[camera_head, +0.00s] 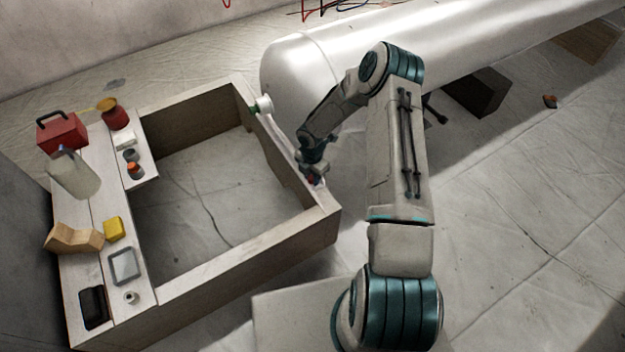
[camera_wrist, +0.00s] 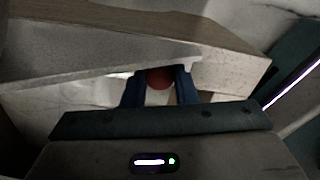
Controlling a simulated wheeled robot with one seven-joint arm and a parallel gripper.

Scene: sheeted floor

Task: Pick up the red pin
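The red pin shows as a small red rounded shape (camera_wrist: 160,78) between the two blue fingers of my gripper (camera_wrist: 159,85) in the wrist view. The fingers stand apart, one on each side of it. I cannot tell whether they press on it, and much of the pin is hidden. In the head view my gripper (camera_head: 314,179) is low at the right rim of the wooden frame (camera_head: 240,262). A small bit of red shows at its tip there.
A large white cylinder (camera_head: 450,40) lies behind my arm. A white round-ended item (camera_head: 264,104) sits on the frame's far right rim. The left boards hold a red toolbox (camera_head: 62,132), a jug (camera_head: 75,175), a yellow block (camera_head: 113,229) and other small things. The frame's middle is empty.

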